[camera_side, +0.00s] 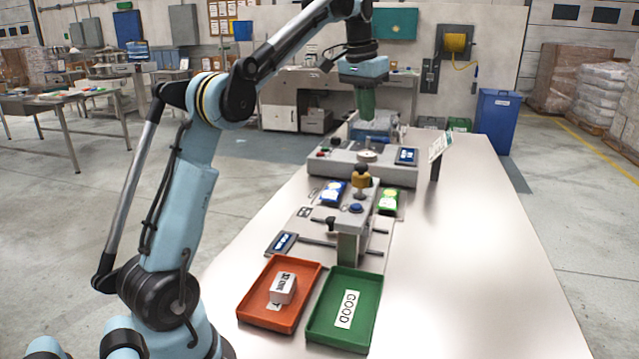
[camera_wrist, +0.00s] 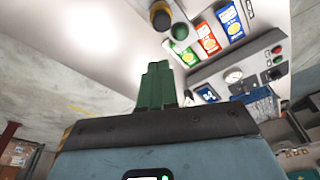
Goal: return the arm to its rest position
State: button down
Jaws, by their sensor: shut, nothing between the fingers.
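My gripper (camera_side: 367,104) has green fingers pointing down and is at the far end of the white table, above the far weighing machine. The fingers are shut together with nothing between them. In the wrist view the shut green fingers (camera_wrist: 157,86) show at the middle, over the pale table top. My arm reaches from the lower left up and across to the far end. The gripper's height above the machine is hard to tell.
A far weigher (camera_side: 357,172) and a nearer fixture (camera_side: 351,222) with a brass knob stand on the table (camera_side: 462,270). An orange tray (camera_side: 252,303) holds a white block (camera_side: 283,288). A green tray (camera_side: 332,329) labelled GOOD looks empty. The table's right side is mostly clear.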

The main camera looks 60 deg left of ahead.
jog(key=s+d+f+m+t, duration=0.1)
jog(key=s+d+f+t, duration=0.1)
jog(key=s+d+f, duration=0.6)
jog(key=s+d+f+m+t, duration=0.1)
jog(key=s+d+f+t, duration=0.1)
jog(key=s+d+f, duration=0.5)
jog(key=d+f, duration=0.3)
jog(key=d, duration=0.2)
jog(key=shift+s+d+f+m+t+h, duration=0.15)
jog(key=shift+s+d+m+t+h, duration=0.15)
jog(key=shift+s+m+t, duration=0.1)
jog(key=c, duration=1.8)
grip_release()
